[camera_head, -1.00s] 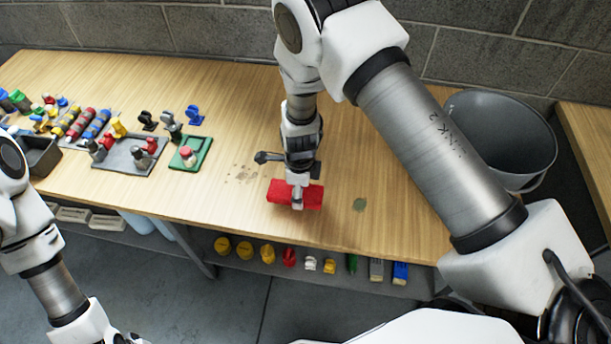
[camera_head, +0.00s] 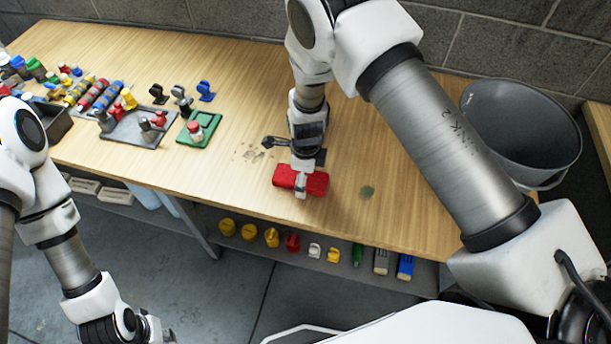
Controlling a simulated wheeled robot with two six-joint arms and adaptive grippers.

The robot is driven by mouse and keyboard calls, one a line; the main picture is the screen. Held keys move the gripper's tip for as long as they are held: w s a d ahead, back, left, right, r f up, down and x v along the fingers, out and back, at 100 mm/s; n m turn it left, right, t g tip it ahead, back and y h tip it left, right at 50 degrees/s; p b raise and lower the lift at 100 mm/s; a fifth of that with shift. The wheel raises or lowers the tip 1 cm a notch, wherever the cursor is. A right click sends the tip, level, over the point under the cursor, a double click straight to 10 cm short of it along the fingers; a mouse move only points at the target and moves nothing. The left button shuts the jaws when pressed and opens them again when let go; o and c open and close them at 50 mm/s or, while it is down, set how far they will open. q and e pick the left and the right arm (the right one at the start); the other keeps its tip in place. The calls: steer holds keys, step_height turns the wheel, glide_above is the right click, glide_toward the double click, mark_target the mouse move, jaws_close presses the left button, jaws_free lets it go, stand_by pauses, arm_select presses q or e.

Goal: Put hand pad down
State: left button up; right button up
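The hand pad is a red block (camera_head: 316,182) on or just above the wooden table (camera_head: 360,150), right of the table's middle; I cannot tell whether it touches the top. My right gripper (camera_head: 301,186) points down over the pad, with a finger showing against its near face. The far finger is hidden, but the gripper looks closed around the pad. My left gripper (camera_head: 150,328) hangs low at the bottom left, away from the table. Its fingertips are too small and cut off to read.
A green tray (camera_head: 207,137) with a small red-topped bottle and a grey tray (camera_head: 122,128) stand to the left, with several coloured pads and tools beyond. A grey bucket (camera_head: 520,130) stands at the right. Several items line the lower shelf (camera_head: 300,262).

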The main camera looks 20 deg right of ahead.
steer(key=shift+r, duration=0.15)
steer(key=shift+w+r, duration=0.15)
steer(key=shift+r, duration=0.1)
step_height(320, 180, up, 11)
steer(key=b, duration=0.2)
steer(key=shift+r, duration=0.2)
